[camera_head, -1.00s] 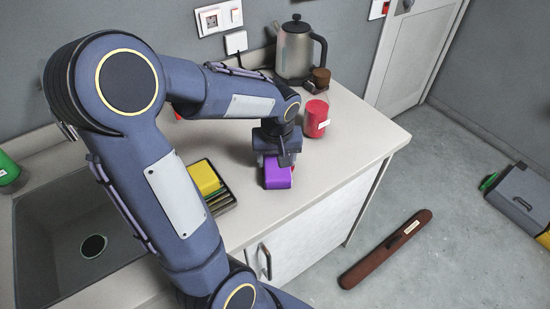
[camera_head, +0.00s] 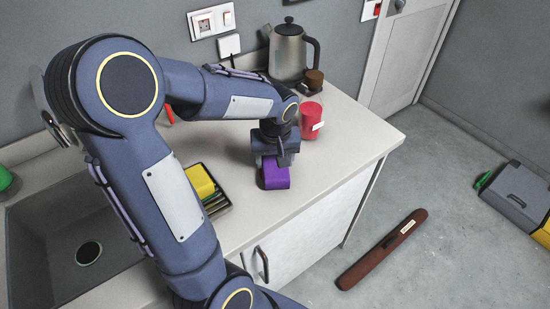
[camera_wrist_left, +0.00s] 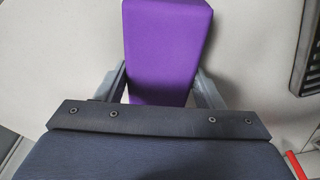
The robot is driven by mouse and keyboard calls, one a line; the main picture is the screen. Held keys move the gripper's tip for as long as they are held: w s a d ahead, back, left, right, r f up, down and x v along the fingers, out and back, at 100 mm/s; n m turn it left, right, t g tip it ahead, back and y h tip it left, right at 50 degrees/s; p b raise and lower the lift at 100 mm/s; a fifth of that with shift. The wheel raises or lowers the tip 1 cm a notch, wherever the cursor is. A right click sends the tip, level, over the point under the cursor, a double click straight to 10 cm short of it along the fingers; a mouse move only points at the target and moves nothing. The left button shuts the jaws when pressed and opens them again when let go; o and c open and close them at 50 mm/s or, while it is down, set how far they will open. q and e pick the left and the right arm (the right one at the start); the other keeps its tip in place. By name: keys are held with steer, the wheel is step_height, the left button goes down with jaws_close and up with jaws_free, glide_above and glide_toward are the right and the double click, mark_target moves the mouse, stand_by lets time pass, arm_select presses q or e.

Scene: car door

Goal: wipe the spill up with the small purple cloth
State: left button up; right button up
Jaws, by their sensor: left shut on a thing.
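The small purple cloth (camera_head: 275,177) is a folded, block-like piece on the pale countertop (camera_head: 330,160). My left gripper (camera_head: 273,160) points down over it and is shut on it. In the left wrist view the cloth (camera_wrist_left: 167,50) sits between the two grey fingers of the gripper (camera_wrist_left: 165,88). Whether the cloth touches the counter is hard to tell. I see no clear spill; my arm and gripper cover part of the counter. My right gripper is not in view.
A tray with a yellow sponge (camera_head: 200,182) is left of the cloth, beside the sink (camera_head: 60,240). The counter right of the cloth is clear to its edge.

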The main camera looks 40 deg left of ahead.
arm_select(q)
steer(key=shift+s+a, duration=0.3)
steer(key=shift+s, duration=0.55)
steer(key=shift+r+p, duration=2.7)
steer(key=shift+r, duration=0.85)
steer(key=shift+f, duration=0.15)
steer(key=f+b, duration=0.1)
steer(key=f, duration=0.1)
steer(key=w+f+b, duration=0.1)
steer(key=b, duration=0.1)
steer(key=f+b, duration=0.2)
steer(key=shift+w+d+f, duration=0.35)
steer(key=shift+w, duration=0.05)
steer(key=shift+f+b, duration=0.6)
steer(key=shift+b, duration=0.05)
steer(key=shift+s+a, duration=0.25)
steer(key=shift+s, duration=0.7)
stand_by(0.4)
